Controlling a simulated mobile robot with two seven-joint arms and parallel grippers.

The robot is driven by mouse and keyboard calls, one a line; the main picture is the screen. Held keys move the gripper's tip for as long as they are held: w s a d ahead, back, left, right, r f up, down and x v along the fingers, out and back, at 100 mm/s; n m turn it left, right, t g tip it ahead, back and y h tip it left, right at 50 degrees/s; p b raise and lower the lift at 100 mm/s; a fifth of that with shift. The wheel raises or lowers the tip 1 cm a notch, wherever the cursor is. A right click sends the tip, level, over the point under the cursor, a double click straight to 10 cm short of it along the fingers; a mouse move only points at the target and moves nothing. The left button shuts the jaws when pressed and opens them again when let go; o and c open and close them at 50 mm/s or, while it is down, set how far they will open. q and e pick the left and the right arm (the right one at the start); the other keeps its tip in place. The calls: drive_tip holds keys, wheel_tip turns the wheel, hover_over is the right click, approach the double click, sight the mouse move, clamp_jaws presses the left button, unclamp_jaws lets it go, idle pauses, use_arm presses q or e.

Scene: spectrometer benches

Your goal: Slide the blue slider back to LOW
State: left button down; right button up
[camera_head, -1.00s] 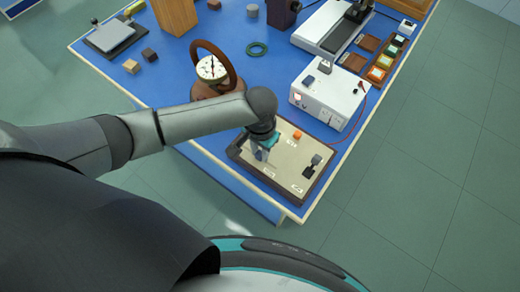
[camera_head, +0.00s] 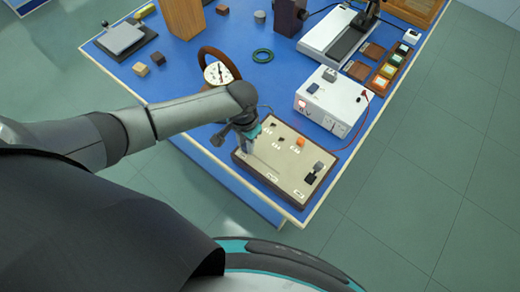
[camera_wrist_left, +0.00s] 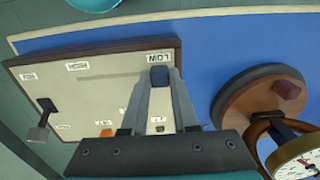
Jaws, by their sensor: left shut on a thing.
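The control panel (camera_head: 272,168), a beige plate in a dark frame, lies at the table's front corner. My left gripper (camera_head: 245,148) is over the panel's left side in the head view. In the left wrist view its fingers are shut on the blue slider (camera_wrist_left: 159,76). The slider sits right beside the LOW label (camera_wrist_left: 153,57). The HIGH label (camera_wrist_left: 77,66) is farther left, and a slot between them shows bare. In the head view my gripper hides the slider. My right gripper is not in view.
The panel also carries an orange knob (camera_head: 301,141) and a black lever switch (camera_head: 315,172). A white box (camera_head: 332,100) with a red cable stands behind it. A round gauge (camera_head: 217,74) with a brown ring is behind my left arm. The blue table edge is close in front.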

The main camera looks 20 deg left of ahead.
sight(244, 145)
use_arm(q)
drive_tip(key=shift+w+a, duration=0.1)
drive_tip(key=shift+a, duration=0.2)
drive_tip(key=c, duration=0.7)
unclamp_jaws()
drive_tip(key=shift+d, duration=0.1)
drive_tip(key=shift+r, duration=0.35)
wheel_tip(244, 145, up, 15)
drive_tip(key=shift+f+p, duration=0.2)
drive_tip(key=shift+p, duration=1.05)
